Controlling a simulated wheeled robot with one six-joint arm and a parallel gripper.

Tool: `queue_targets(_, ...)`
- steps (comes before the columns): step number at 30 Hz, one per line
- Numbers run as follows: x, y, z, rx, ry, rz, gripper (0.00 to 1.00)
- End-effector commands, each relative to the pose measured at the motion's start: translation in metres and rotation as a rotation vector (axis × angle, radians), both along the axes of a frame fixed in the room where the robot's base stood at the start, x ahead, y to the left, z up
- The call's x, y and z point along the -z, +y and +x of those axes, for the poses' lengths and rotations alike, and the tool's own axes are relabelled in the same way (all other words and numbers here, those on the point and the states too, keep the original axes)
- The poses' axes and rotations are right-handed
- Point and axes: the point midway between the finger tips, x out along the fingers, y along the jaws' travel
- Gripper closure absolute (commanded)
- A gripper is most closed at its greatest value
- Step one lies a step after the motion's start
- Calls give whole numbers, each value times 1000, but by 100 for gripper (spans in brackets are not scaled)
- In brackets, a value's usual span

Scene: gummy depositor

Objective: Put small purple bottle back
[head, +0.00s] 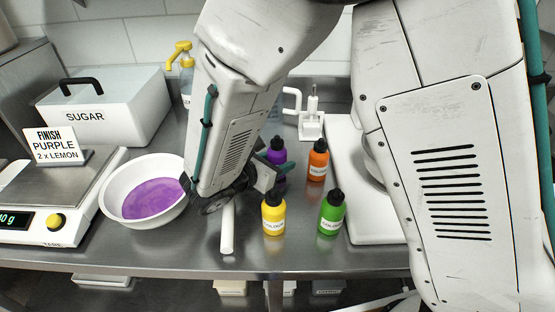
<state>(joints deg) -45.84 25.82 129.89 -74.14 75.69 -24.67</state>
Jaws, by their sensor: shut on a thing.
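The small purple bottle (278,156) has a black cap and stands out from behind my gripper, near the middle of the steel counter. My gripper (272,178) is at the bottle and shut on it. The bottle's lower part is hidden by the gripper, so I cannot tell whether it touches the counter. It looks upright. An orange bottle (318,160) stands just to its right. A yellow bottle (274,214) and a green bottle (332,212) stand nearer the front edge.
A white bowl of purple liquid (148,199) is left of my gripper. A white rod (227,228) lies beside the yellow bottle. A scale (70,190) with a sign, a SUGAR box (105,115) and a yellow pump bottle (184,62) are left. A white board (362,222) is right.

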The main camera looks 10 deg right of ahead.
Motion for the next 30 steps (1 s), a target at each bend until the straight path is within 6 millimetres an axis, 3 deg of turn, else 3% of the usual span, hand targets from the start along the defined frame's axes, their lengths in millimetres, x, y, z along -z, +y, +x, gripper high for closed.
queue_targets(10, 7, 0, 0, -1, 1, -1, 84)
queue_targets(11, 7, 0, 0, 0, 1, -1, 49)
queue_targets(13, 7, 0, 0, 0, 1, -1, 32)
queue_targets(23, 5, 3, -2, -1, 0, 0, 32)
queue_targets(30, -7, 31, -22, -5, -2, 0, 32)
